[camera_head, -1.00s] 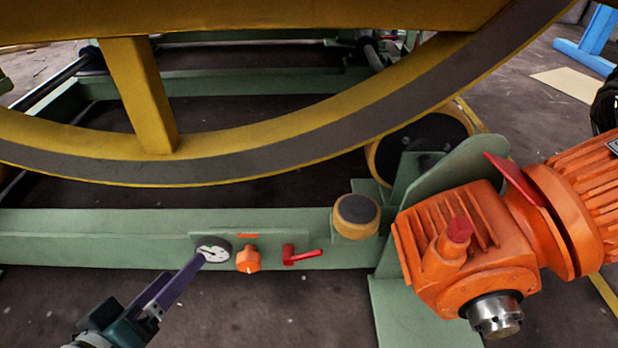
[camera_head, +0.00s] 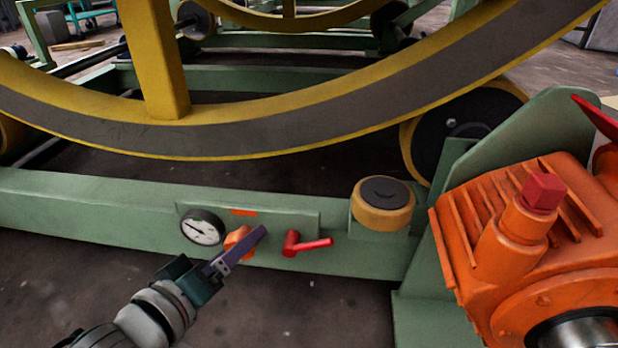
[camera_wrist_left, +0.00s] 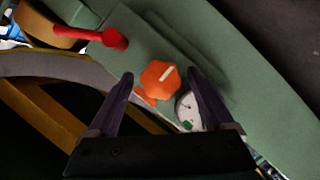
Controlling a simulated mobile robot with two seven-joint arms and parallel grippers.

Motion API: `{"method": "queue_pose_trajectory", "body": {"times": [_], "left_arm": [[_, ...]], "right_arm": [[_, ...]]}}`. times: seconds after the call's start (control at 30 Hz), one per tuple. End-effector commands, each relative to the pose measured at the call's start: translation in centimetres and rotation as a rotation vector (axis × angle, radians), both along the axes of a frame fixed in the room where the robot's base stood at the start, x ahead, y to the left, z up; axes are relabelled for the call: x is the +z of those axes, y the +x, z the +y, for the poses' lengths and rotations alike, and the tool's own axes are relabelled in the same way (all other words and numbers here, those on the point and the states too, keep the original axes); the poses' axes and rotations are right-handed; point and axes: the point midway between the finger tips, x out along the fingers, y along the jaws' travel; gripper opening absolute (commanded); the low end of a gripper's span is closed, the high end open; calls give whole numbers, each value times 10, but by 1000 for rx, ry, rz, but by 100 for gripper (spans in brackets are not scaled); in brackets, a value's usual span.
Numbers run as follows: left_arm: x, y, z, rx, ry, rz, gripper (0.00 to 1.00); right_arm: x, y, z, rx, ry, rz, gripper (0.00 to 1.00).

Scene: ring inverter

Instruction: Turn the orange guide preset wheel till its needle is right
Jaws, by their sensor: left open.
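The orange preset wheel (camera_head: 238,240) is a lobed knob on the green panel, partly hidden behind my left gripper in the head view. In the left wrist view the wheel (camera_wrist_left: 160,81) shows whole, with a white mark on its face. My left gripper (camera_head: 256,240) is open, and its purple fingers (camera_wrist_left: 162,77) stand on either side of the wheel with gaps. Contact cannot be made out. The white gauge (camera_head: 202,227) with a dark needle and a small green zone sits left of the wheel. It also shows in the left wrist view (camera_wrist_left: 189,110), partly behind a finger. My right gripper is not in view.
A red lever (camera_head: 306,244) sits just right of the wheel. A yellow and black roller (camera_head: 383,205) and an orange motor (camera_head: 540,250) stand further right. The large yellow ring (camera_head: 250,142) passes above the green beam (camera_head: 90,207).

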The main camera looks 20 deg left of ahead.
Motion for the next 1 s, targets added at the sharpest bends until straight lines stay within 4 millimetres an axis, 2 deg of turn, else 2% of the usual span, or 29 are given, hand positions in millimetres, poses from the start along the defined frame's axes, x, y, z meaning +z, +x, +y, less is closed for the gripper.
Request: {"method": "queue_pose_trajectory", "body": {"times": [0.07,0.37,1.0], "left_arm": [[-4,6,0,0,-1,0,86],[-2,9,0,0,0,1,86],[-2,9,0,0,0,0,15]], "right_arm": [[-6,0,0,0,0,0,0],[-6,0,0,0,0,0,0],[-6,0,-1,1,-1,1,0]]}}
